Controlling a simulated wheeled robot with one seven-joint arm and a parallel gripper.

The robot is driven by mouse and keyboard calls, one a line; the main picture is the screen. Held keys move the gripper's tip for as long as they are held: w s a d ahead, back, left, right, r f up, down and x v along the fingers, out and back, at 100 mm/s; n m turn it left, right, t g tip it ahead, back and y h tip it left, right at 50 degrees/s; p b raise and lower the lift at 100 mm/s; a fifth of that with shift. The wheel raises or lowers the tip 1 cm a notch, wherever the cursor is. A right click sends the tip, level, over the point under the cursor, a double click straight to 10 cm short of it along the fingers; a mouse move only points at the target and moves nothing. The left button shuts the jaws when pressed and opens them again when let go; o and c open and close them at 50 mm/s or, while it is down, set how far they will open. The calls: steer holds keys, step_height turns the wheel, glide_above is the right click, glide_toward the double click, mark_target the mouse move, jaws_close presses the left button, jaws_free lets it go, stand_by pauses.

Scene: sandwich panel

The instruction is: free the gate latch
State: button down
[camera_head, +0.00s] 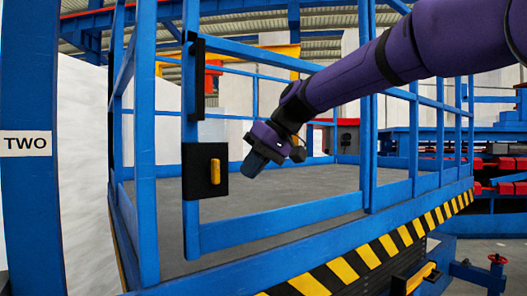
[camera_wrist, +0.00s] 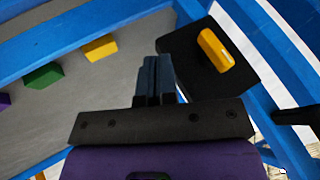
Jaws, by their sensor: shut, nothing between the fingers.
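The gate latch is a black plate (camera_head: 205,185) with a yellow handle (camera_head: 215,171), mounted on the blue gate's (camera_head: 275,229) left upright. The handle stands upright in the head view. In the wrist view the yellow handle (camera_wrist: 215,49) and black plate (camera_wrist: 190,58) lie up and right of my fingers. My gripper (camera_head: 254,164), with dark blue fingers, is to the right of the latch in the head view, pointing down-left. Its fingers (camera_wrist: 155,70) are together and empty. A gap shows between fingers and handle in both views.
A blue post (camera_head: 145,150) stands left of the gate. A black bracket (camera_head: 195,85) sits above the latch. A striped edge (camera_head: 340,270) runs below the gate.

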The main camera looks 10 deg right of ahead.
mark_target(214, 171)
steer(key=shift+s+a+f, duration=0.2)
steer(key=shift+s+a, duration=0.05)
steer(key=shift+a, duration=0.5)
steer(key=shift+s+a+f, duration=0.15)
steer(key=shift+s+a, duration=0.1)
steer(key=shift+a, duration=0.5)
steer(key=shift+s+a+f, duration=0.2)
steer(key=shift+s+a, duration=0.05)
steer(key=shift+a, duration=0.5)
